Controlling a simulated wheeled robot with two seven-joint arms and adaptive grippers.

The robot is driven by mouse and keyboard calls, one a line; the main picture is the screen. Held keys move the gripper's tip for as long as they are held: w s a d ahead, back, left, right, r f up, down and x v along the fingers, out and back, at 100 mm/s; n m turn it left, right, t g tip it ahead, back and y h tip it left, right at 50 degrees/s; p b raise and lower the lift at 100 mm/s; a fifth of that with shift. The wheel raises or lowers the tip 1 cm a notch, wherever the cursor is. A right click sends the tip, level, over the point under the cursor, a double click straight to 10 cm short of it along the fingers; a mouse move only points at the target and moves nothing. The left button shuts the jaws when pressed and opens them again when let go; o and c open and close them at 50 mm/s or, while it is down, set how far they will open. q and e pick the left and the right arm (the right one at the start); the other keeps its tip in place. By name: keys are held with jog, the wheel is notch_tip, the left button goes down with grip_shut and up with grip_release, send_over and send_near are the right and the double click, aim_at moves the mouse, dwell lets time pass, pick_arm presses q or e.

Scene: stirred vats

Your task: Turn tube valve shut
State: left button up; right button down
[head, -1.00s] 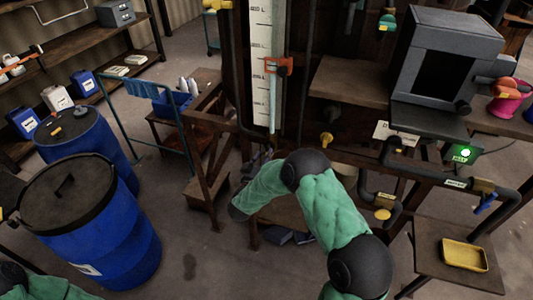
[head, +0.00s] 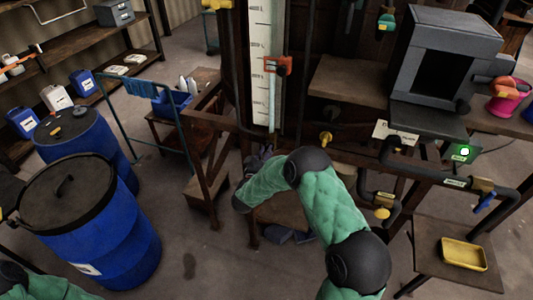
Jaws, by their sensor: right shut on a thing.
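The upright sight tube (head: 272,100) with its white scale (head: 259,45) stands at the centre top in the head view. A red-orange clamp (head: 277,66) sits part way up it. My right arm reaches up from the bottom right, and my right gripper (head: 260,154) is at the lower end of the tube. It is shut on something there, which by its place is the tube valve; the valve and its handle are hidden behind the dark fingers. My left arm shows only at the bottom left corner, and its gripper is out of view.
Blue drums (head: 110,235) stand on the left. A brown wooden frame (head: 205,165) is beside the gripper. Black pipes with a yellow valve (head: 382,213) and a blue-handled valve (head: 484,203) run on the right. A yellow tray (head: 463,253) lies on a low table.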

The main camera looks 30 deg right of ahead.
jog(key=shift+f+m+b, duration=0.15)
jog(key=shift+m+b, duration=2.85)
jog(key=shift+b, duration=1.05)
jog(key=shift+f+m+b, duration=0.2)
jog(key=shift+m+b, duration=2.8)
jog(key=shift+b, duration=1.05)
jog(key=shift+f+m+b, duration=0.15)
jog(key=shift+m+b, duration=2.85)
jog(key=shift+b, duration=1.05)
jog(key=c, duration=1.1)
grip_release()
jog(key=shift+o, duration=0.2)
jog(key=shift+a+r, duration=0.1)
jog(key=shift+a, duration=0.05)
